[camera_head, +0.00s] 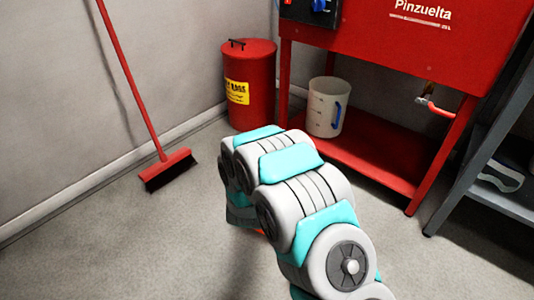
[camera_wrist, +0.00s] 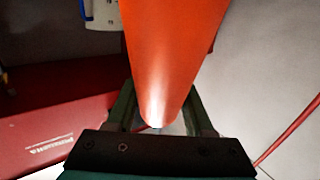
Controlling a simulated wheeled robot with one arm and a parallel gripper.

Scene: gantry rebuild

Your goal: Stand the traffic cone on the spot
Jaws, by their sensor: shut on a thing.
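The orange traffic cone (camera_wrist: 170,50) fills the top middle of the wrist view. Its narrow end lies between the two dark fingers of my gripper (camera_wrist: 160,105), which is shut on it. The cone widens away from the gripper and runs out of the frame, so its base is not seen. In the head view my arm hides the gripper and nearly all of the cone; only a small orange-red patch (camera_head: 261,232) shows under the wrist. I cannot make out the spot in either view.
A red bin (camera_head: 250,105) and a red-headed broom (camera_head: 168,168) stand by the wall. A red parts washer (camera_head: 410,45) has a white jug (camera_head: 323,118) on its lower shelf (camera_head: 370,150). A grey rack (camera_head: 500,200) is at right.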

